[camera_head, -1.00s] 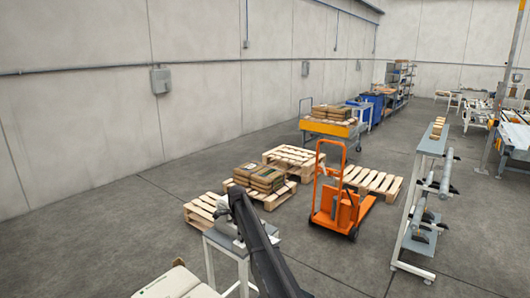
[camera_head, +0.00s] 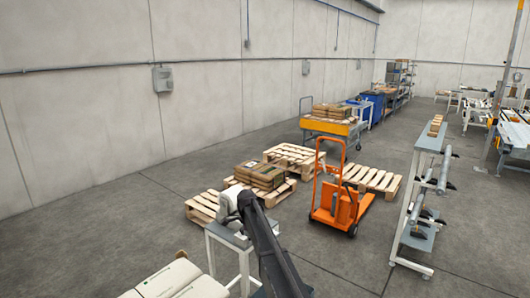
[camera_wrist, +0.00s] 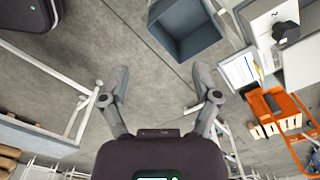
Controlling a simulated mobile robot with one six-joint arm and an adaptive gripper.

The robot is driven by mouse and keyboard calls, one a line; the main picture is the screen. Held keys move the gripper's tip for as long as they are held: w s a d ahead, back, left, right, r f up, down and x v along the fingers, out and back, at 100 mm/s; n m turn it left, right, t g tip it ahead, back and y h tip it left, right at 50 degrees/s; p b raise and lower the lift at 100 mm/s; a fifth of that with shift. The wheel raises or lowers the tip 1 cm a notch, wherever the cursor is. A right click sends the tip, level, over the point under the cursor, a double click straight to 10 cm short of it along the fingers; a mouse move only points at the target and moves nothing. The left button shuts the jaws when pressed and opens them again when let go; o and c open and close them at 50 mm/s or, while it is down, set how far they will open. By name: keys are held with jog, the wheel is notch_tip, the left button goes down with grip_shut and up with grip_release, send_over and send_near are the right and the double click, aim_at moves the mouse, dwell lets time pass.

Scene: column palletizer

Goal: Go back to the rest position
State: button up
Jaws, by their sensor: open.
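My gripper (camera_wrist: 165,92) is in the wrist view with its two grey fingers spread wide apart. It is open and nothing is between the fingers. Below them in that view is bare grey floor and a grey bin (camera_wrist: 188,30) beyond the fingertips. In the head view my dark arm link rises from the bottom centre; the gripper itself cannot be made out there.
An orange pallet lifter (camera_head: 338,205) stands right of my arm. Wooden pallets, one with a stack of brown sacks (camera_head: 260,175), lie ahead. A grey rack (camera_head: 424,195) stands at right. White boxes (camera_head: 180,281) are at the bottom left. Floor between is open.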

jog(key=s+d+f+n+b, duration=0.3)
jog(key=s+d+n, duration=0.2)
jog(key=s+d, duration=0.3)
jog(key=s+d+f+n+b, duration=0.3)
jog(key=s+d+n, duration=0.2)
jog(key=s, duration=1.2)
jog(key=s+d+f+n+b, duration=0.2)
jog(key=s+d+n, duration=0.3)
jog(key=s+d, duration=0.6)
jog(key=shift+s+f+b, duration=0.4)
jog(key=shift+s+f, duration=0.2)
jog(key=shift+s, duration=0.5)
jog(key=shift+a, duration=0.1)
